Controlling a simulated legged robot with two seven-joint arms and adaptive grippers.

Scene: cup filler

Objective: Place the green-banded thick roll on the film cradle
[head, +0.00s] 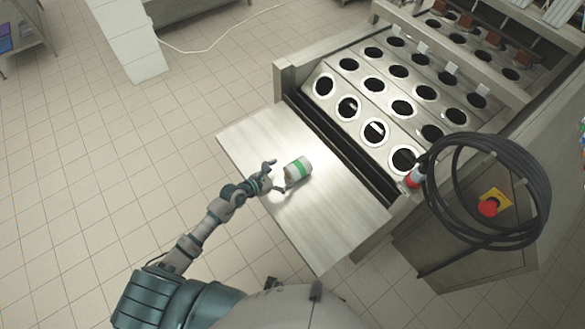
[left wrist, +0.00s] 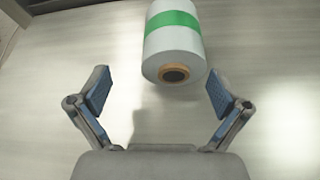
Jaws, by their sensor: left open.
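The green-banded thick roll (head: 298,170) is white with a green band and lies on its side on the metal shelf (head: 325,220) of the machine. In the left wrist view the roll (left wrist: 172,50) shows its near end with an orange-brown core, just beyond my fingertips. My left gripper (head: 276,176) is open, at the near left end of the roll. Its two fingers (left wrist: 152,93) are spread wide with nothing between them. I see no film cradle that I can identify with certainty. My right gripper is not in view.
The machine's plate with several round holes (head: 401,107) rises behind the shelf, past a dark slot. A black coiled hose (head: 487,190) hangs at the right, near a red emergency button (head: 488,207). The shelf around the roll is clear.

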